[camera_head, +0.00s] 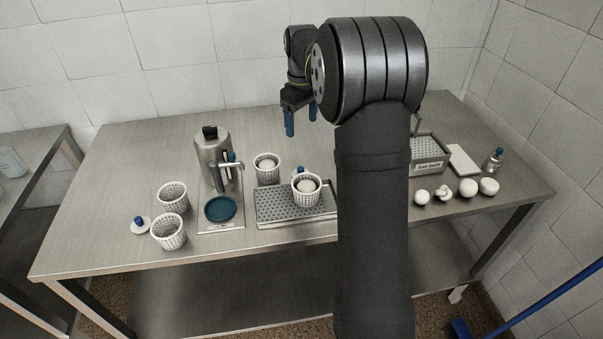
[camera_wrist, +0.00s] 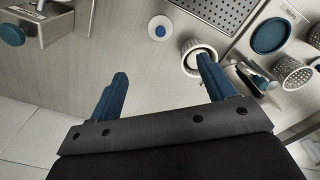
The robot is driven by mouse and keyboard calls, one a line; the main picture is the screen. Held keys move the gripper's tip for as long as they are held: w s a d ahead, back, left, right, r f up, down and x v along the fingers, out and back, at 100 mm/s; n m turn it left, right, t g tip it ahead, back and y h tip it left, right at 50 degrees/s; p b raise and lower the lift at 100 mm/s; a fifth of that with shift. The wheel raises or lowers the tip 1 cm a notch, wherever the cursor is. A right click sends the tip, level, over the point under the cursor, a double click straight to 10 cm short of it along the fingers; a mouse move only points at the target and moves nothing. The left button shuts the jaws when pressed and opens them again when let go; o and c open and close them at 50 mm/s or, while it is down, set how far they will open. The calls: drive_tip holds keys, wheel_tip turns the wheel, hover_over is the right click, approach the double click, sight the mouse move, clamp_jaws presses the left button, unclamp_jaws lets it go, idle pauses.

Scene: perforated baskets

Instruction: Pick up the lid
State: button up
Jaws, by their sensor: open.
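A white round lid with a blue knob (camera_wrist: 159,28) lies flat on the table in the wrist view, beside the perforated tray. In the head view this lid (camera_head: 298,171) is mostly hidden behind a basket on the tray. A second white lid with a blue knob (camera_head: 140,225) lies at the table's left. My gripper (camera_head: 302,118) is open and empty, raised above the back of the table. In the wrist view the blue fingers of my gripper (camera_wrist: 161,70) are apart, with the nearer lid beyond their tips.
A white basket with a white ball (camera_head: 267,167) stands left of the partly hidden lid. Another filled basket (camera_head: 307,192) sits on the perforated tray (camera_head: 275,206). Several white balls (camera_head: 467,188) lie at right.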

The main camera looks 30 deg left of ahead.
drive_tip(key=n, duration=0.1)
hover_over(301, 168)
drive_tip(key=f, duration=1.2)
drive_tip(key=shift+d, duration=0.2)
drive_tip(key=shift+a+f, duration=0.2)
drive_tip(key=shift+f, duration=2.55)
drive_tip(key=c, duration=1.1)
